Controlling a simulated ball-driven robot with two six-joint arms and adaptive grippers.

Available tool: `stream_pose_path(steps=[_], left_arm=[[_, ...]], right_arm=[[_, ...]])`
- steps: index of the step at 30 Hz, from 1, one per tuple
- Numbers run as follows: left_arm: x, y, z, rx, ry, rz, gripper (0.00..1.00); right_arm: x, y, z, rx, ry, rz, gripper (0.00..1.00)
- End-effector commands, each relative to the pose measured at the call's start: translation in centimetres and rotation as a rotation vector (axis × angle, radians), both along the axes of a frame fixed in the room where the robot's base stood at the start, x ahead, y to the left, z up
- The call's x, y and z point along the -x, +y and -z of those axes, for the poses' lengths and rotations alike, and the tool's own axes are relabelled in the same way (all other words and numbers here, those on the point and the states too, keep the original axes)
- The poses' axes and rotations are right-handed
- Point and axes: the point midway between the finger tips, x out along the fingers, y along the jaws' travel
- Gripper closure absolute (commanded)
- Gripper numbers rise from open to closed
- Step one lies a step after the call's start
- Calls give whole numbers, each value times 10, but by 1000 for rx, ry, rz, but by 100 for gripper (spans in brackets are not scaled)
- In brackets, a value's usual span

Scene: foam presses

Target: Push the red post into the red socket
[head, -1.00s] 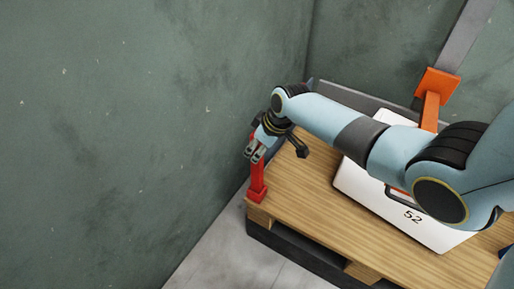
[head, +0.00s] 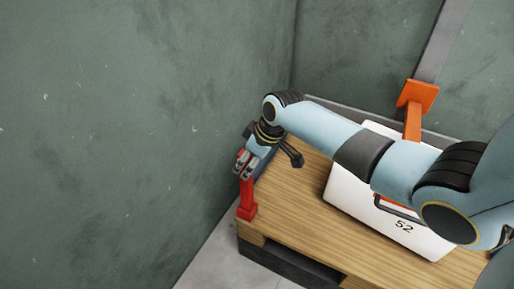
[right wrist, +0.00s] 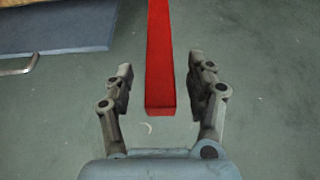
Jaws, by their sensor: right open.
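The red post (head: 247,190) stands upright at the near left corner of the wooden pallet, close to the green wall. Its foot meets a wider red block (head: 247,212), which looks like the red socket; how deep the post sits cannot be told. My right gripper (head: 243,165) is at the post's upper part, partly covering it. In the right wrist view the red post (right wrist: 161,60) runs between the two open fingers of my right gripper (right wrist: 160,75), with gaps on both sides. My left gripper is not in view.
A white case (head: 390,205) marked 52 lies on the wooden pallet (head: 290,215), under my right arm. An orange bracket (head: 415,100) stands behind it. The green wall (head: 120,130) is close on the left. A blue-grey flat thing (right wrist: 55,25) shows top left in the wrist view.

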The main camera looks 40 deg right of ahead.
Motion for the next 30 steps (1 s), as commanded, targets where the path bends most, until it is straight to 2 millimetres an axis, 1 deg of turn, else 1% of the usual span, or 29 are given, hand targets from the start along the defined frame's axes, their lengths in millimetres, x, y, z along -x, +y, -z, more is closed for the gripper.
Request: stream_pose_path(steps=[1, 6, 9, 12, 17, 30], left_arm=[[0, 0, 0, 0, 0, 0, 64], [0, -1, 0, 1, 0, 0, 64], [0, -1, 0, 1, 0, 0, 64], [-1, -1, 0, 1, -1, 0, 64], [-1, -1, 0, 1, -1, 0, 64], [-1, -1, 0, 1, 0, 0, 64]], right_arm=[[4, -3, -10, 3, -3, -2, 44], [16, -8, -44, 4, -4, -1, 44], [22, -10, -60, 2, -3, -1, 44], [26, -12, -71, 2, -2, -1, 44], [29, -12, -77, 0, 0, 0, 44], [29, -12, -77, 0, -1, 0, 44]])
